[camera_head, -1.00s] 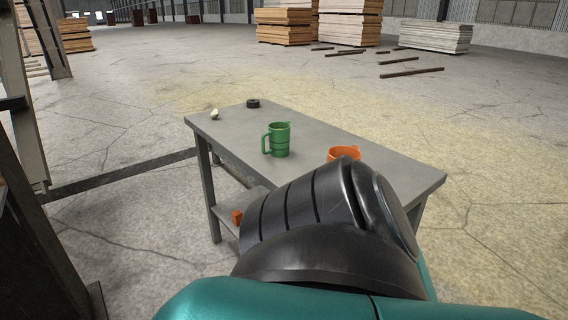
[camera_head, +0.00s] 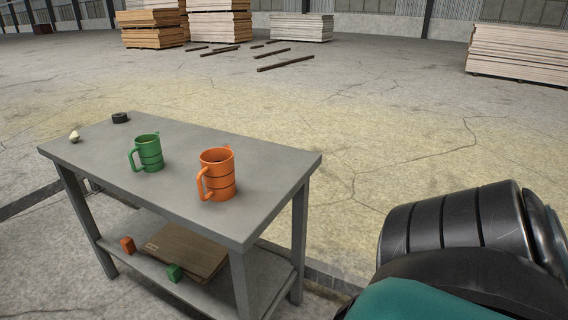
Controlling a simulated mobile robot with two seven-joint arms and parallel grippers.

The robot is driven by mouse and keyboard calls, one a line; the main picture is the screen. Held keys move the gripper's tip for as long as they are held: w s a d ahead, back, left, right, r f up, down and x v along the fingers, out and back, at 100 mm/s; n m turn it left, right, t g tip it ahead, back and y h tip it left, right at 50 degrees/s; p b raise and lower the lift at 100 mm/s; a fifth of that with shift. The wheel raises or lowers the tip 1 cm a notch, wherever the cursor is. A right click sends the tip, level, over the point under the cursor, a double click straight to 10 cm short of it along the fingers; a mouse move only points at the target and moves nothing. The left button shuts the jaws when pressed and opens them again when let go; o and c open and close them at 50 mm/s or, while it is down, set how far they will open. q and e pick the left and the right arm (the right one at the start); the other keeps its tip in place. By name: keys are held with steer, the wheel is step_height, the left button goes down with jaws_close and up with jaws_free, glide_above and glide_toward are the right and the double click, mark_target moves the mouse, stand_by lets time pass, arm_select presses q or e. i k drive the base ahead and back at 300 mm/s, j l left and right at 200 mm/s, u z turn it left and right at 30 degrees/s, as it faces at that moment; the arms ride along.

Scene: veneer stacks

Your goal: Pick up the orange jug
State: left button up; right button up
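The orange jug (camera_head: 219,175) stands upright on the grey table (camera_head: 268,169), towards its right end, with its handle facing left and front. A green jug (camera_head: 150,153) stands upright to its left, a little apart. A black and teal part of my own arm fills the lower right of the head view, apart from the table. Neither of my grippers is in view.
A white, egg-like object (camera_head: 74,137) and a black ring-shaped object (camera_head: 120,117) lie at the table's far left. The lower shelf holds an orange block (camera_head: 127,244), a green block (camera_head: 174,272) and a brown board (camera_head: 188,248). Floor right of the table is clear.

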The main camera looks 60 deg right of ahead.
mark_target(218, 164)
steer(key=z, duration=1.35)
steer(key=i+l+u, duration=0.1)
steer(key=l, duration=0.35)
steer(key=i+l, duration=0.15)
steer(key=l, duration=0.35)
steer(key=i+l+u, duration=0.15)
steer(key=l, duration=0.3)
steer(key=l+u, duration=0.1)
steer(key=l, duration=0.35)
